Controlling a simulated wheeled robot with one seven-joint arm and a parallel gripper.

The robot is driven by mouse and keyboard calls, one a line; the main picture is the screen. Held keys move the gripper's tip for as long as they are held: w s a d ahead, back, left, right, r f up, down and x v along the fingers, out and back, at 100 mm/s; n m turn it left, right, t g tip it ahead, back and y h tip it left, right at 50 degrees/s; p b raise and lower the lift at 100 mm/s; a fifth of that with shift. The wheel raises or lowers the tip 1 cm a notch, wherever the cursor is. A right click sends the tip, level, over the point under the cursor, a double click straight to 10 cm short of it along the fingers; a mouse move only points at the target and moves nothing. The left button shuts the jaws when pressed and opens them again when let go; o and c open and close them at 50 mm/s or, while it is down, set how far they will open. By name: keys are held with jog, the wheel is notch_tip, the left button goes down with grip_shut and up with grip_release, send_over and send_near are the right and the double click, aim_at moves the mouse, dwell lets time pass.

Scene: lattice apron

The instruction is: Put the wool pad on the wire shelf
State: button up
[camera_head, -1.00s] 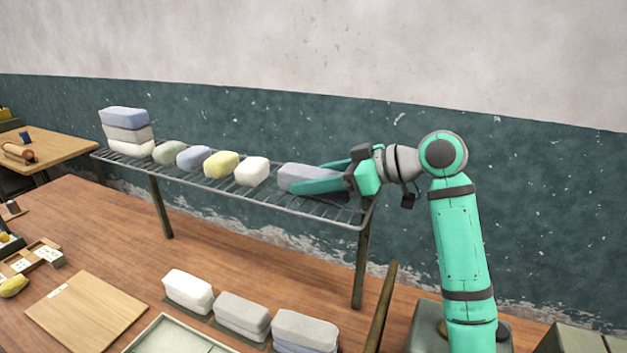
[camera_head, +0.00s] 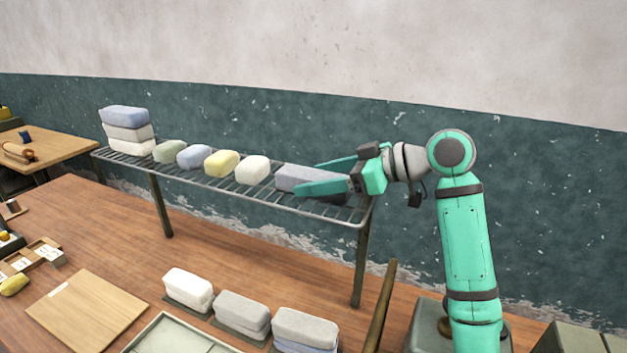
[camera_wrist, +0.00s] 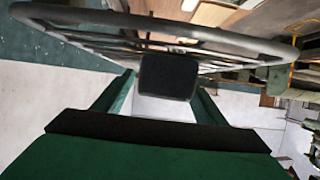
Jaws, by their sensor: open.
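A grey pad (camera_head: 302,175), which I take to be the wool pad, lies flat on the right end of the wire shelf (camera_head: 318,211). My gripper (camera_head: 306,178) is open, with one finger on each side of the pad's right part. In the wrist view, the pad's dark end (camera_wrist: 168,77) shows between the spread fingers, beside the shelf's rim (camera_wrist: 225,42). The pad rests on the wires. The near finger hides part of its side, and I cannot tell whether either finger touches it.
White (camera_head: 253,169), yellow (camera_head: 221,163), blue (camera_head: 194,157) and green (camera_head: 168,151) pads sit in a row on the shelf, left of the grey pad. A three-pad stack (camera_head: 127,131) stands at its far left end. More pads (camera_head: 242,314) lie on the table below.

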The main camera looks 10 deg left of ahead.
jog(key=v, duration=1)
jog(key=shift+w, duration=0.1)
jog(key=shift+d+r, duration=0.15)
jog(key=shift+d, duration=0.2)
jog(key=shift+s, duration=0.2)
jog(key=shift+a, duration=0.1)
